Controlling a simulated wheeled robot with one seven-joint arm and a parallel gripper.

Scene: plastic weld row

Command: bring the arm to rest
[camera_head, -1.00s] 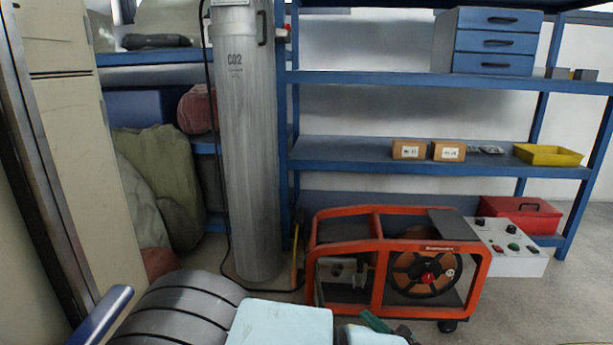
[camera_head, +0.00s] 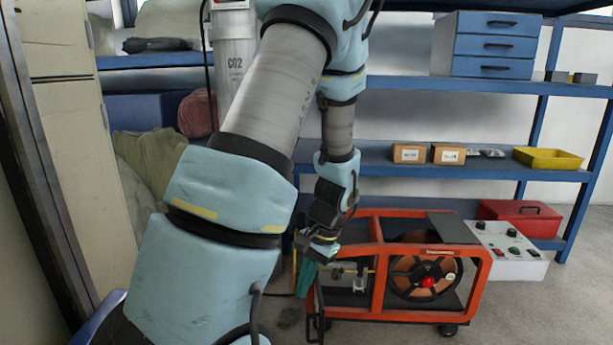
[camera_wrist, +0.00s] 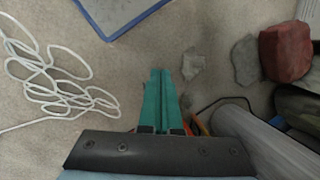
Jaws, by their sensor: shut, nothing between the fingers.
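My arm stands raised in the head view, its blue and grey links crossing the left and middle of the picture. My gripper (camera_head: 306,279) hangs from the wrist, pointing down, at the left end of the orange-framed welding machine (camera_head: 470,290). In the wrist view my gripper's green fingers (camera_wrist: 161,78) lie side by side, shut and empty, above the bare floor. Whether the gripper touches the machine's frame cannot be told. My arm hides much of the grey CO2 cylinder (camera_head: 236,62).
Blue shelves (camera_head: 450,170) behind hold small cardboard boxes (camera_head: 410,153), a yellow tray (camera_head: 548,158) and a drawer unit (camera_head: 494,45). A red toolbox (camera_head: 522,211) stands at the right. A white cable (camera_wrist: 60,85) lies coiled on the floor, near a blue-edged panel (camera_wrist: 115,12).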

